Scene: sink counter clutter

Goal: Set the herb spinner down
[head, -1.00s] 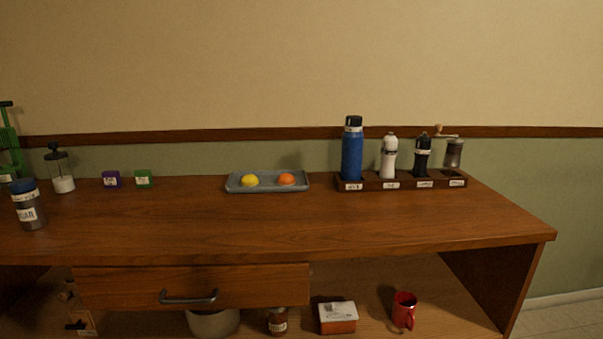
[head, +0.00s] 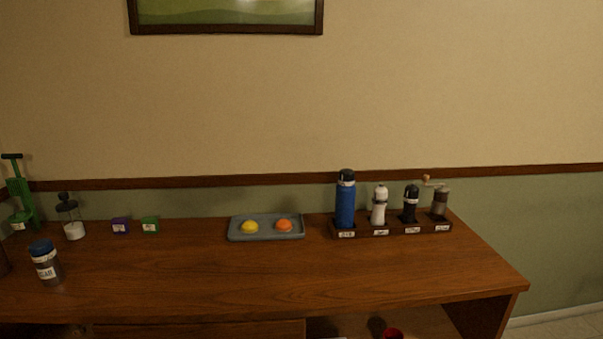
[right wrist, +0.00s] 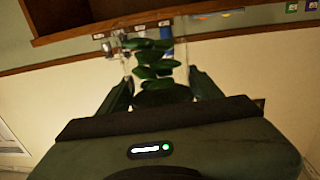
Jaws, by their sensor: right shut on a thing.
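In the right wrist view, my right gripper (right wrist: 160,92) is shut on what appears to be the herb spinner (right wrist: 155,60), a clear vessel with several dark green leafy pieces inside. The dark fingers lie on either side of its near end. The vessel's outline is faint, and its far end overlaps the counter items behind it. The wall fills much of the background, so it looks held in the air; its height over the counter cannot be told. The head view shows neither gripper nor the spinner. My left gripper is in neither current view.
The wooden counter (head: 300,275) has wide bare room at front and centre. A blue-lidded shaker (head: 45,262) stands front left.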

